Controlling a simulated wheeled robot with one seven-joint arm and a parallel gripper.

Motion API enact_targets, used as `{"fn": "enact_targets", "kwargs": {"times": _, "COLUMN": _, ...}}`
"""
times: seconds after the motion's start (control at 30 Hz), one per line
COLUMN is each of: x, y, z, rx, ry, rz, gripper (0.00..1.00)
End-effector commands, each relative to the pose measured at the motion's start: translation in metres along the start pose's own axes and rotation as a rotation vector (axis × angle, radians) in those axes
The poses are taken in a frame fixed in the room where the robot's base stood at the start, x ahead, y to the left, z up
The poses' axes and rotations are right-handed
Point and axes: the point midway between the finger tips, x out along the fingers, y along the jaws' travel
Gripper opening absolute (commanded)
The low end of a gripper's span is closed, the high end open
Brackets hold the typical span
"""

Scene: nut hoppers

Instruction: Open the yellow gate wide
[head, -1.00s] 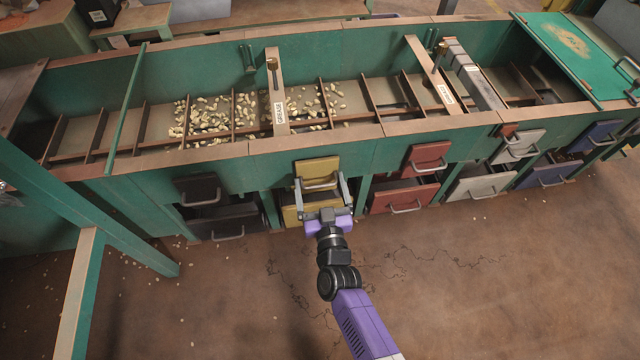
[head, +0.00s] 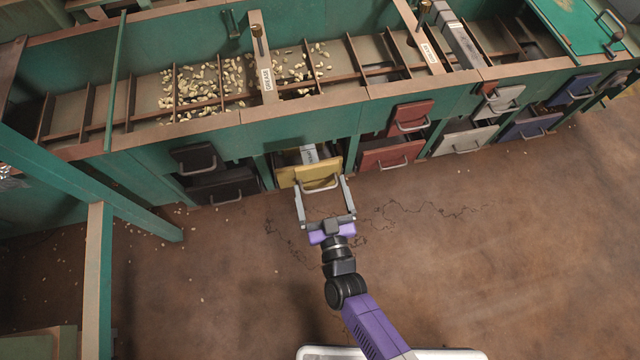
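The yellow gate (head: 319,172) is a small plate with a grey bar handle on its front. It stands pulled out from the green hopper wall, and a pale metal slide (head: 309,152) shows behind it. My gripper (head: 322,184) reaches it from the front, with its two grey fingers spread about as wide as the handle. The fingertips are at the handle's two ends and look shut on it; the exact contact is too small to see. A yellow drawer (head: 287,177) lies below, mostly hidden behind the gate.
A black gate (head: 194,158) and drawer are at left; red (head: 411,117), white (head: 503,98) and blue (head: 577,88) gates at right. Nuts (head: 212,84) lie in the trough above. A green post (head: 98,270) stands at front left.

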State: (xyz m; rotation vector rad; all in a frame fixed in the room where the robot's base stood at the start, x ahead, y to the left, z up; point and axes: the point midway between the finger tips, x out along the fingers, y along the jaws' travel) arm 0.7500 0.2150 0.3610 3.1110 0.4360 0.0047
Motion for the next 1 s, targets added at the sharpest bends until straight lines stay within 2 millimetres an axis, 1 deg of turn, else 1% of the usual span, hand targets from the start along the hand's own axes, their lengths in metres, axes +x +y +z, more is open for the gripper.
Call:
{"fn": "enact_targets", "kwargs": {"times": 0.23, "x": 0.000, "y": 0.000, "z": 0.001, "rx": 0.000, "ry": -0.004, "rz": -0.001, "gripper": 1.00}}
{"fn": "enact_targets", "kwargs": {"times": 0.33, "x": -0.005, "y": 0.000, "z": 0.000, "rx": 0.000, "ry": -0.005, "rz": -0.001, "gripper": 1.00}}
{"fn": "enact_targets", "kwargs": {"times": 0.47, "x": -0.022, "y": 0.000, "z": 0.000, "rx": 0.000, "ry": -0.007, "rz": -0.002, "gripper": 1.00}}
{"fn": "enact_targets", "kwargs": {"times": 0.6, "x": -0.046, "y": 0.000, "z": 0.000, "rx": 0.000, "ry": -0.007, "rz": -0.001, "gripper": 1.00}}
{"fn": "enact_targets", "kwargs": {"times": 0.73, "x": -0.065, "y": 0.000, "z": 0.000, "rx": -0.001, "ry": -0.006, "rz": -0.002, "gripper": 1.00}}
{"fn": "enact_targets", "kwargs": {"times": 0.9, "x": -0.077, "y": 0.000, "z": 0.000, "rx": 0.000, "ry": -0.004, "rz": -0.001, "gripper": 1.00}}
{"fn": "enact_targets", "kwargs": {"times": 1.0, "x": -0.080, "y": 0.000, "z": 0.001, "rx": 0.000, "ry": -0.004, "rz": -0.001, "gripper": 1.00}}
